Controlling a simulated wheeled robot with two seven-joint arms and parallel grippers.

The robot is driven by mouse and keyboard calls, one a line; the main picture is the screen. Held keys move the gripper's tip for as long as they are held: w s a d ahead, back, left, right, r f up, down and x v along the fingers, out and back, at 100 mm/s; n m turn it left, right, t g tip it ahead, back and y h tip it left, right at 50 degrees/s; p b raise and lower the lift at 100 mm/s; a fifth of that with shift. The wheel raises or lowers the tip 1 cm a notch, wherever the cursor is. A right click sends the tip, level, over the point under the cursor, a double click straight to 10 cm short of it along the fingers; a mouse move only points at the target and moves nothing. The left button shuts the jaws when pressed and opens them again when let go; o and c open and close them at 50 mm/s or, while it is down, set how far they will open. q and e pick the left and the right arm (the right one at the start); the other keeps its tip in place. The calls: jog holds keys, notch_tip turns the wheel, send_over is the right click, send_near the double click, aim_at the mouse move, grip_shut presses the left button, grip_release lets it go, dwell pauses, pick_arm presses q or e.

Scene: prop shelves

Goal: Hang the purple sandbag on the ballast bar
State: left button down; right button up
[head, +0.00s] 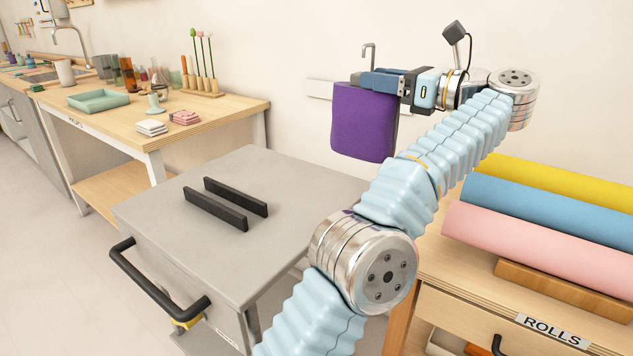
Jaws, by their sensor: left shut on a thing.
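The purple sandbag (364,122) hangs upright in the air in the upper middle of the head view, with a grey metal hook (369,50) rising above it. My left gripper (380,82) is shut on its top edge, with the arm reaching up from the bottom of the view and the hand pointing left. The bag touches nothing else that I can see. I cannot make out for certain which thing is the ballast bar. My right gripper is out of view.
A grey-topped cart (290,205) with two black strips (216,203) and a black handle (155,285) stands below. A bench (440,270) with yellow, blue and pink rolls (530,250) is at right. Floor at left is clear.

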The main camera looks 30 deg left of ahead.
aim_at(346, 90)
pick_arm(q)
jog(key=shift+r, duration=0.15)
jog(key=a+f, duration=0.1)
jog(key=a, duration=0.1)
jog(key=w+a+f, duration=0.1)
jog(key=a, duration=0.2)
jog(key=w+a+f+b, duration=0.1)
jog(key=a, duration=0.2)
jog(key=shift+f, duration=0.3)
jog(key=w+a+f+b, duration=0.1)
jog(key=w+a+f, duration=0.1)
jog(key=a+f, duration=0.3)
notch_tip(346, 90, down, 4)
jog(key=shift+a, duration=0.25)
jog(key=shift+b, duration=0.3)
